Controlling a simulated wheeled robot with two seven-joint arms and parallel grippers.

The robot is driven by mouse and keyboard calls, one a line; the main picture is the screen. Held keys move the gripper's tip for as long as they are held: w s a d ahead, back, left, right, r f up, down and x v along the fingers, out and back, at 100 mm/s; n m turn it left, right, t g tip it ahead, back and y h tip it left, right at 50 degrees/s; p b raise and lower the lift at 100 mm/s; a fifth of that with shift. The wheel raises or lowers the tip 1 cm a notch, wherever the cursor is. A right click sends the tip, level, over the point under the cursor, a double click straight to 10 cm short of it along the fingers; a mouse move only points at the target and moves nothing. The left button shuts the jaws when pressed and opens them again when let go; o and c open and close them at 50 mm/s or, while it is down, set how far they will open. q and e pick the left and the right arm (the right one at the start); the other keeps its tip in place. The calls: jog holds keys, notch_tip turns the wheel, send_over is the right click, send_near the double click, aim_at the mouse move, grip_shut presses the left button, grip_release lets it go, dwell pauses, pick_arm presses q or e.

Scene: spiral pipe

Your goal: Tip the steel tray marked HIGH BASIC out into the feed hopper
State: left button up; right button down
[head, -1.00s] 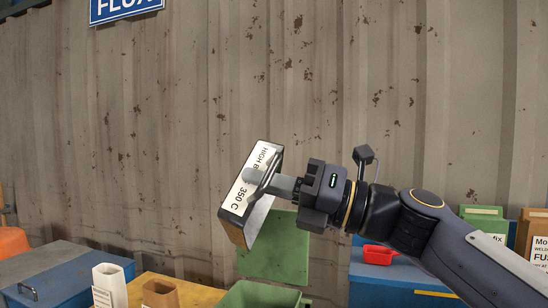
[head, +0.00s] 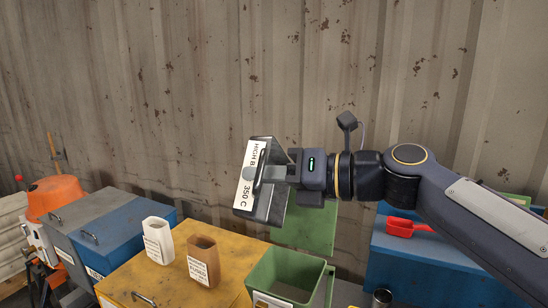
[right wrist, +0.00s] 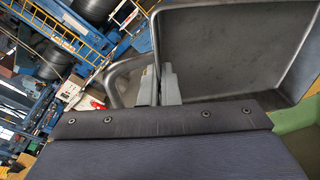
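The steel tray (head: 246,175) carries a white label reading "HIGH B…" and "350 C"; the rest is covered. My right gripper (head: 284,174) is shut on the tray's handle and holds it in the air, tipped on its side. In the right wrist view the fingers (right wrist: 160,86) close on the bent handle, and the tray's grey inside (right wrist: 235,50) looks bare where it shows. A green open-topped bin (head: 275,295), possibly the feed hopper, stands below and slightly right of the tray. My left gripper is not in view.
A white container (head: 157,240) and a brown container (head: 203,262) stand on a yellow box (head: 130,280). A blue box (head: 105,225) is at left. A red scoop (head: 405,227) lies on a blue surface at right. A corrugated wall (head: 200,90) closes the back.

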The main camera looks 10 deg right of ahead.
jog(key=shift+a, duration=0.1)
jog(key=w+a+f+g+h, duration=0.2)
jog(key=w+a+g+h, duration=0.1)
jog(key=a, duration=0.4)
jog(key=shift+w+a+f+h, duration=0.15)
jog(key=shift+w+h, duration=0.35)
jog(key=shift+h, duration=0.7)
